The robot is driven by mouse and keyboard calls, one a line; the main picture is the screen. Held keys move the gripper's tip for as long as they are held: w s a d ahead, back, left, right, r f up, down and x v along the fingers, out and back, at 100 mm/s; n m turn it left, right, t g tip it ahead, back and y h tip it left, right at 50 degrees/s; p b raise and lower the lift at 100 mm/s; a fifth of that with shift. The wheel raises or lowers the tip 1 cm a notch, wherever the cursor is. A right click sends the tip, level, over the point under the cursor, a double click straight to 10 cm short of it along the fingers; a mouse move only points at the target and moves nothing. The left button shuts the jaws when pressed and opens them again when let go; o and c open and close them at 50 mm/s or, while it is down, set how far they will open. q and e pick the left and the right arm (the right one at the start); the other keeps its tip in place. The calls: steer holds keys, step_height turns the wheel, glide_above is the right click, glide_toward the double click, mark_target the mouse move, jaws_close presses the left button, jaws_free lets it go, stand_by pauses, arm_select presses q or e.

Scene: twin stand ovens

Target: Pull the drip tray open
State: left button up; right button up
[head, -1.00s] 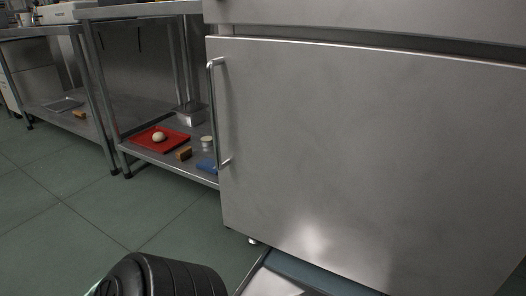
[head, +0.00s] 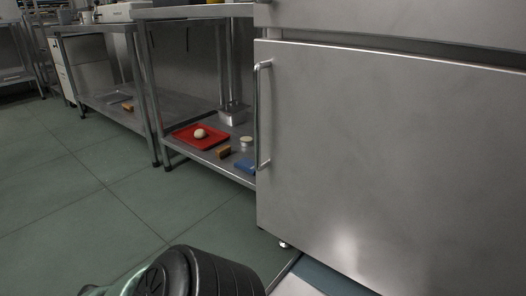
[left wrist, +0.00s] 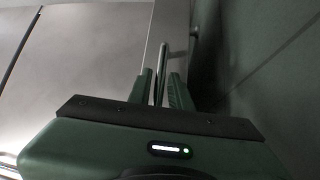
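The left wrist view shows my left gripper (left wrist: 160,88), its two dark green fingers spread apart. A slim grey bar (left wrist: 161,72) stands between the fingers, with a narrow gap on each side. A wide grey metal panel (left wrist: 90,55) fills the left of that view. I cannot tell whether the bar is the drip tray's handle. The drip tray is not clearly recognisable in the head view. There, a steel door (head: 400,160) with a vertical handle (head: 264,115) is shut, and no gripper is at this handle. My right gripper is not in view.
Green tiled floor (head: 80,215) is clear at left.

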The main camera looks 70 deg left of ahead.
arm_select(q)
steer(key=v, duration=0.7)
steer(key=shift+s+f, duration=0.1)
steer(key=shift+s, duration=0.15)
stand_by(0.3)
